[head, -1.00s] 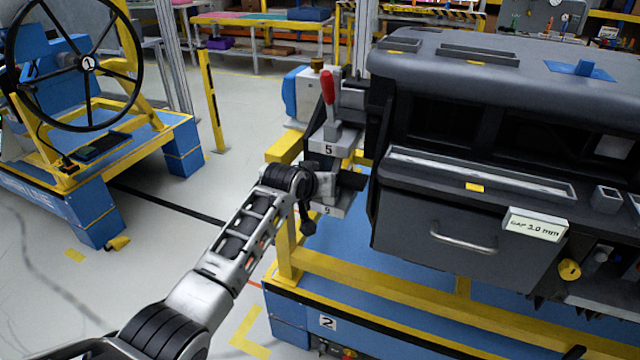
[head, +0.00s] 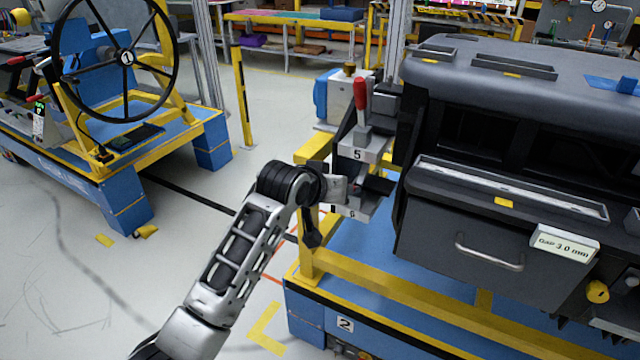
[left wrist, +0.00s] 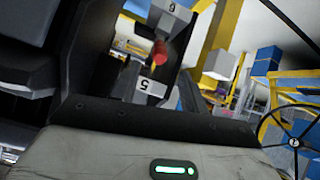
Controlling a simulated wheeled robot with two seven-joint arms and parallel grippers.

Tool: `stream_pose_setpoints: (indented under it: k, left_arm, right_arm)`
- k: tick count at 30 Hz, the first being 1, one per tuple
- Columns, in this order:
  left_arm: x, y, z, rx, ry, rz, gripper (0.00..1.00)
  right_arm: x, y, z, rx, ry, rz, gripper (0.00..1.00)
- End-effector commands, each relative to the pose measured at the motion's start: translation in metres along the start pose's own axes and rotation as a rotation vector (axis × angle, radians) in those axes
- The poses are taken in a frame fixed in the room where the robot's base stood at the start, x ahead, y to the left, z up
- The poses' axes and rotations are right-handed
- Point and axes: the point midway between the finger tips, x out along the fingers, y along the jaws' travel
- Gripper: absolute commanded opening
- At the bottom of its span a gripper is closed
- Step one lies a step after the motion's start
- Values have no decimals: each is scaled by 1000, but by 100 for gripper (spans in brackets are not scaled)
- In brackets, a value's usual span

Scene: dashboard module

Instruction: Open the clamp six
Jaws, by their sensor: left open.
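Clamp six's light grey plate (head: 352,212), marked 6, sits low on the left side of the dashboard module. Clamp five's plate (head: 357,155), marked 5, is above it with a red lever (head: 361,95) standing upright. My left gripper (head: 372,187) is open beside the module, between the two plates, and hides most of clamp six. In the left wrist view the picture is turned over: the 6 plate (left wrist: 172,10) is at the top, the 5 plate (left wrist: 150,86) below. A red handle end (left wrist: 160,53) shows between them, apparently clamp six's, ahead of the gripper. My right gripper is not in view.
The dark dashboard module (head: 440,230) fills the right, with a drawer handle and a gap sign (head: 565,243). A yellow frame post (head: 306,245) stands close to my left wrist. A handwheel (head: 115,58) is on another stand at left.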

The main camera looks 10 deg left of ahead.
Motion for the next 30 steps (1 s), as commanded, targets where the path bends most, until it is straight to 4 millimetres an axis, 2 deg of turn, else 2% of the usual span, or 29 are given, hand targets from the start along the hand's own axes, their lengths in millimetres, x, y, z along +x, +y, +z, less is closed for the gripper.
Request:
stream_pose_setpoints:
  k: [3, 9, 13, 21, 22, 26, 29, 30]
  left_arm:
    - [-26, 0, 0, 0, 3, 1, 44]
    - [-54, 0, 0, -1, 1, 1, 44]
    - [-61, 0, 1, -1, -1, 1, 44]
    - [-62, 0, 0, -1, -1, 1, 44]
    - [-62, 0, 0, -1, -1, 1, 39]
    - [-59, -2, 16, -1, -7, 1, 2]
    - [-52, -10, 54, 0, -14, -1, 0]
    - [-51, -14, 77, 2, -17, -3, 0]
  right_arm:
    - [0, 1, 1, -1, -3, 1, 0]
    - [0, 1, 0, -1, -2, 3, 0]
    - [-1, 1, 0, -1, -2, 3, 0]
    - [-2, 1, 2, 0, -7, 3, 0]
    - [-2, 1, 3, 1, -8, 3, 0]
    - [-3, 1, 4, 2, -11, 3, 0]
    - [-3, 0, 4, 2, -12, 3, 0]
    - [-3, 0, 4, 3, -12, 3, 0]
